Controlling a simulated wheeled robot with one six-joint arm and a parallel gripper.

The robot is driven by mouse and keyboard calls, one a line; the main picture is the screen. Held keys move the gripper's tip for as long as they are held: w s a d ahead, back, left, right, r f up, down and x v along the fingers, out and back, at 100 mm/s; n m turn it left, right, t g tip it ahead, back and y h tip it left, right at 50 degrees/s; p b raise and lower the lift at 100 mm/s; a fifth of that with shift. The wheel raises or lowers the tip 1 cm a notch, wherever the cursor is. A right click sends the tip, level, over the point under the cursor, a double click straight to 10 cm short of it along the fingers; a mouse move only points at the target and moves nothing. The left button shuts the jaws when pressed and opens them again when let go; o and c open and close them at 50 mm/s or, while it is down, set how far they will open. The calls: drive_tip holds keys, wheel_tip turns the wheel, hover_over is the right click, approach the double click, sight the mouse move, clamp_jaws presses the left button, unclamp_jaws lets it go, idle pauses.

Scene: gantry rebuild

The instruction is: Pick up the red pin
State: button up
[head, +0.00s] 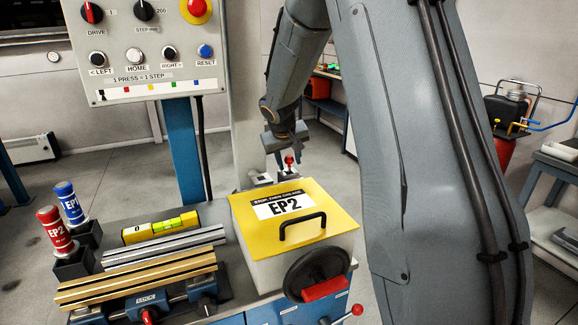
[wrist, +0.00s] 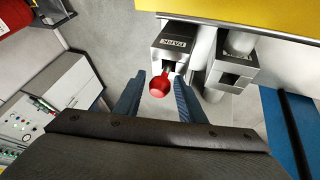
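The red pin (head: 289,160) has a round red head and stands behind the yellow-lidded EP2 box in the head view. In the wrist view the red pin (wrist: 158,84) sits at a metal block labelled PARK (wrist: 177,42), its lower part hidden in the block's slot. My gripper (head: 285,148) is above and around the pin's head in the head view. In the wrist view my gripper (wrist: 161,78) is open, with one blue finger on each side of the red head and gaps showing between. I cannot tell the exact height difference.
The EP2 box (head: 335,218) has a black handle on its lid, close to my gripper. A second metal block (wrist: 232,68) stands right of the PARK block.

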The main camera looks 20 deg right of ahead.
clamp_jaws()
